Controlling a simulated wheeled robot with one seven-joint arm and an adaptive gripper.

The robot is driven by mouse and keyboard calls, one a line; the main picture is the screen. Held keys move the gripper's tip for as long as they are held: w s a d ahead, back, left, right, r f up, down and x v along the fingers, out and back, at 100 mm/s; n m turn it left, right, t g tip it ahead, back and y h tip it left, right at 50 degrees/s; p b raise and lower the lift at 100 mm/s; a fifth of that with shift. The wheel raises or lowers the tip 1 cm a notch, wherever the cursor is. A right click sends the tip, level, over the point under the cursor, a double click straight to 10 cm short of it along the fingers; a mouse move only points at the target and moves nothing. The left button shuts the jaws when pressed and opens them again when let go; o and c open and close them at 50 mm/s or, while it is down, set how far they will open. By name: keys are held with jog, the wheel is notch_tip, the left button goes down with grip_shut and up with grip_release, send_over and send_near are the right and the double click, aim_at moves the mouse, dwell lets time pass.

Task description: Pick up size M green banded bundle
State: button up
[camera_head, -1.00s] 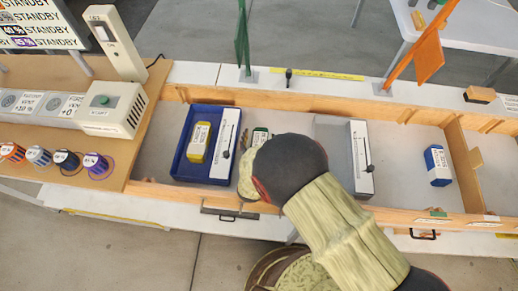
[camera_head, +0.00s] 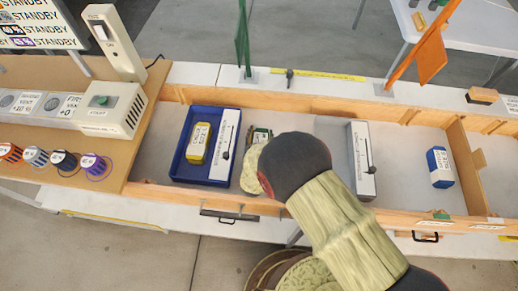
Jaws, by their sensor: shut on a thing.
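The green banded bundle (camera_head: 261,134) shows as a small green block with a pale label, just right of the blue tray. Its near part is hidden behind my arm, and I cannot read its size mark. My gripper (camera_head: 254,150) is at the bundle, shut on it. The fingers are mostly hidden behind my wrist. I cannot tell whether the bundle is clear of the trough floor.
A blue tray (camera_head: 178,160) holds a yellow bundle (camera_head: 198,143) and a white slide gauge (camera_head: 224,145). Another white gauge (camera_head: 361,160) and a blue bundle (camera_head: 440,167) stand to the right. Wooden trough walls (camera_head: 190,190) surround the work. Green (camera_head: 242,38) and orange (camera_head: 432,60) flags rise behind.

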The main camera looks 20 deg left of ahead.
jog(key=c, duration=0.6)
jog(key=shift+r, duration=0.15)
jog(key=shift+c, duration=0.2)
